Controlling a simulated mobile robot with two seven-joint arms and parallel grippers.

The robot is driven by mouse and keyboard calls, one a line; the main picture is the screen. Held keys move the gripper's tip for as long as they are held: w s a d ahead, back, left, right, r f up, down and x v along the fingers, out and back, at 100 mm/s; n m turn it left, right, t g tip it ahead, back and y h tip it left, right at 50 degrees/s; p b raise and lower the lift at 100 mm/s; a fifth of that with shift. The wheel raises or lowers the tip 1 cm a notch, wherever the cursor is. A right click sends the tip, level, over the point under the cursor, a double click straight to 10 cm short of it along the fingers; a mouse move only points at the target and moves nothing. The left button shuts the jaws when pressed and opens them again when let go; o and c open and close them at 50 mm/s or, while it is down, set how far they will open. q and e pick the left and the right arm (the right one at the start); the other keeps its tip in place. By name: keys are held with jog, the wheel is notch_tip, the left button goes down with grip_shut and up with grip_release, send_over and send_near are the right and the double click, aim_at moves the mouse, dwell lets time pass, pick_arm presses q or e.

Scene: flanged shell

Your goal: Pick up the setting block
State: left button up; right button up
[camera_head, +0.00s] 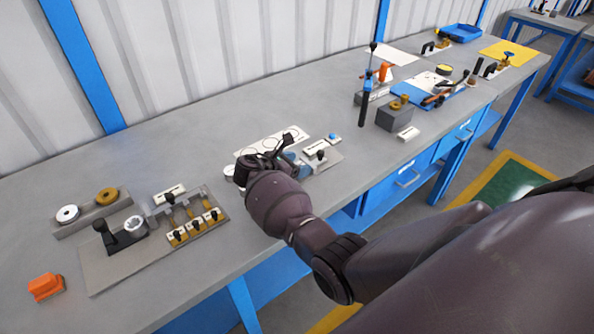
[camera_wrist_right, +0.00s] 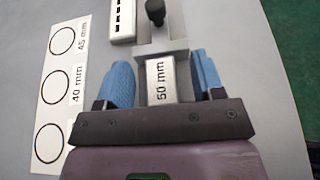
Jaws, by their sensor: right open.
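In the right wrist view, a small block with a white "50 mm" label (camera_wrist_right: 160,82) lies between the two blue fingers of my right gripper (camera_wrist_right: 164,78). I take it to be the setting block. It sits against a grey fixture (camera_wrist_right: 170,50) with a black knob (camera_wrist_right: 155,12). The gripper is open, one finger on each side, with a narrow gap showing beside the block. Its lower end is hidden by the gripper body. In the head view, my right gripper (camera_head: 290,158) is low over the bench and hides the block. My left gripper is not in view.
A white card with circles (camera_wrist_right: 62,85) marked 40 mm and 45 mm lies left of the gripper. On the grey bench (camera_head: 130,170), a clamp plate (camera_head: 105,270) and an orange block (camera_head: 46,286) stand at the left; a blue mat (camera_head: 410,95) with tools lies farther right.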

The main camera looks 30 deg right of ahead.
jog(key=shift+d+f, duration=0.2)
jog(key=shift+d, duration=0.4)
jog(key=shift+w, duration=0.1)
grip_shut()
jog(key=shift+r, duration=0.15)
